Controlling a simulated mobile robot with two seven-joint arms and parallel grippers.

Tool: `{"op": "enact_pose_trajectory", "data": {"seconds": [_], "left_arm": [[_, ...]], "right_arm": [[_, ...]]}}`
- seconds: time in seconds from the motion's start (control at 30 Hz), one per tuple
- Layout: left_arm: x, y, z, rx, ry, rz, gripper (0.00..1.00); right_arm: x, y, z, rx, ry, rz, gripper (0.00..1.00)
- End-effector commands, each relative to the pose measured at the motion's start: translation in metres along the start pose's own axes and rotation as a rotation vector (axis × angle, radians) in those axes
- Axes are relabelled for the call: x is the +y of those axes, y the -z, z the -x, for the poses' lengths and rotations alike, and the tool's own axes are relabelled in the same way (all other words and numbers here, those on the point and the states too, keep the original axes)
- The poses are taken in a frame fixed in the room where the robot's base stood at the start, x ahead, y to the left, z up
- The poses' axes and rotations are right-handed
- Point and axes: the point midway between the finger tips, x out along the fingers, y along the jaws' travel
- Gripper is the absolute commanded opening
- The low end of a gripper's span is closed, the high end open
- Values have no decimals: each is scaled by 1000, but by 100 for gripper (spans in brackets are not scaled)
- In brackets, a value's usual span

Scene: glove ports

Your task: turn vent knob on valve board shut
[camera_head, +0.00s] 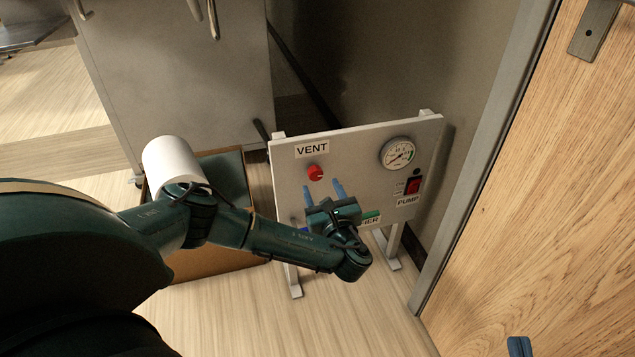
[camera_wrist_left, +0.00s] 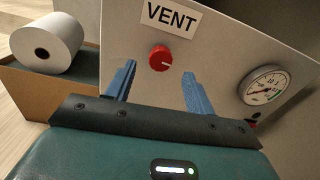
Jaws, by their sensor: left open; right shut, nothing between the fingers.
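The valve board (camera_head: 350,147) is a white panel standing on legs. Its red vent knob (camera_head: 315,172) sits below the VENT label (camera_head: 312,149). In the left wrist view the knob (camera_wrist_left: 160,58) shows a white mark pointing right. My left gripper (camera_head: 322,188) is open, with its blue fingers pointing at the board just below the knob. In the left wrist view the knob appears between and slightly beyond the fingertips, with nothing held. My right gripper (camera_head: 518,346) shows only as a blue fingertip at the bottom right edge, shut and far from the board.
The board also carries a gauge (camera_head: 398,153) and a red PUMP switch (camera_head: 413,186). My left arm hides its lower part. A wooden door (camera_head: 560,190) is at the right.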

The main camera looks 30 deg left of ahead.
Motion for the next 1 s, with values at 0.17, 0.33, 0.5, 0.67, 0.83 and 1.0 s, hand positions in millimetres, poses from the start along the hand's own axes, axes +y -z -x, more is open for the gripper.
{"op": "enact_pose_trajectory", "data": {"seconds": [0.17, 0.33, 0.5, 0.67, 0.83, 1.0], "left_arm": [[1, 2, -34, -4, -2, 1, 54], [0, 1, -50, 0, 1, 2, 54], [0, 1, -55, 1, 0, 1, 54], [0, 0, -55, 1, 0, 1, 54], [0, 0, -55, 2, 0, 1, 43], [0, 1, -55, 2, 1, 1, 29]], "right_arm": [[-1, -3, -2, 19, 2, -29, 0], [-2, -2, -3, 25, 3, -47, 0], [-2, -2, -3, 24, 3, -54, 0], [-2, -2, -3, 25, 4, -55, 0], [-2, -1, -3, 26, 4, -56, 0], [-2, -1, -3, 28, 5, -55, 0]]}}
